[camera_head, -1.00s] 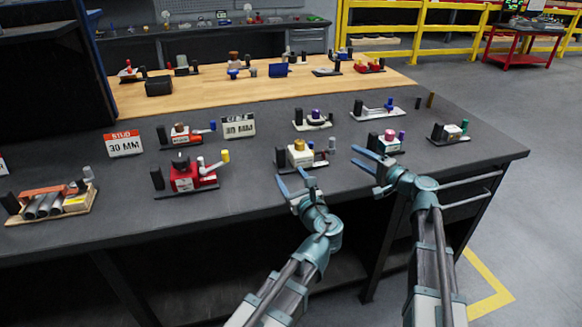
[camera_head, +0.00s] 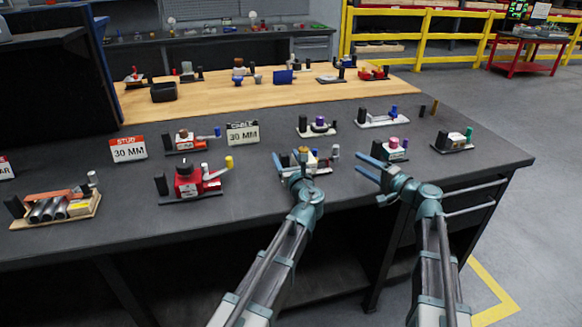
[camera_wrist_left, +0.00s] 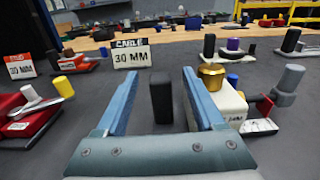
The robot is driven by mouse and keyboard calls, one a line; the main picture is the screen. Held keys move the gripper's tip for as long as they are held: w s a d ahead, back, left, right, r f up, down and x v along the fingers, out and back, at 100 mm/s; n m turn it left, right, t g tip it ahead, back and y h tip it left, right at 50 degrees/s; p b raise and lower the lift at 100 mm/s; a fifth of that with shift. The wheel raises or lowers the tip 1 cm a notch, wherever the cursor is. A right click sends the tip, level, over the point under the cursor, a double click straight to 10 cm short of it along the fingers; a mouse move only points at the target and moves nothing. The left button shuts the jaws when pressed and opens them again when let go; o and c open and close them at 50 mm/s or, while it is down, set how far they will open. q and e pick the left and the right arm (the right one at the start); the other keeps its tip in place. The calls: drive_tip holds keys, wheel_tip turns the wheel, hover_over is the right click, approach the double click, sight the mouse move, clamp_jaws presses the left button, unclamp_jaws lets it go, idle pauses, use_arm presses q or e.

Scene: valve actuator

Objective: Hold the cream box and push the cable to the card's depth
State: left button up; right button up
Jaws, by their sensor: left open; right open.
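The cream box (camera_head: 312,161) with a gold knob (camera_head: 303,150) stands on the near part of the dark bench. A grey upright cylinder (camera_head: 335,152) is at its right; I cannot tell which part is the cable. The CABLE card (camera_head: 242,133) reads 30 MM and stands behind and left. My left gripper (camera_head: 288,160) is open. In the left wrist view its fingers flank a black post (camera_wrist_left: 160,100), and the cream box (camera_wrist_left: 222,100) is outside the right finger, partly hidden by it. My right gripper (camera_head: 363,165) is open and empty near the bench's front edge.
A red unit with a yellow-tipped lever (camera_head: 190,183) stands to the left. A unit with a magenta knob (camera_head: 394,148) is close beyond my right gripper. A STUD card (camera_head: 128,149) stands further left. Bare bench lies between the red unit and my left gripper.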

use_arm(q)
drive_tip(key=shift+x, duration=2.55)
clamp_jaws()
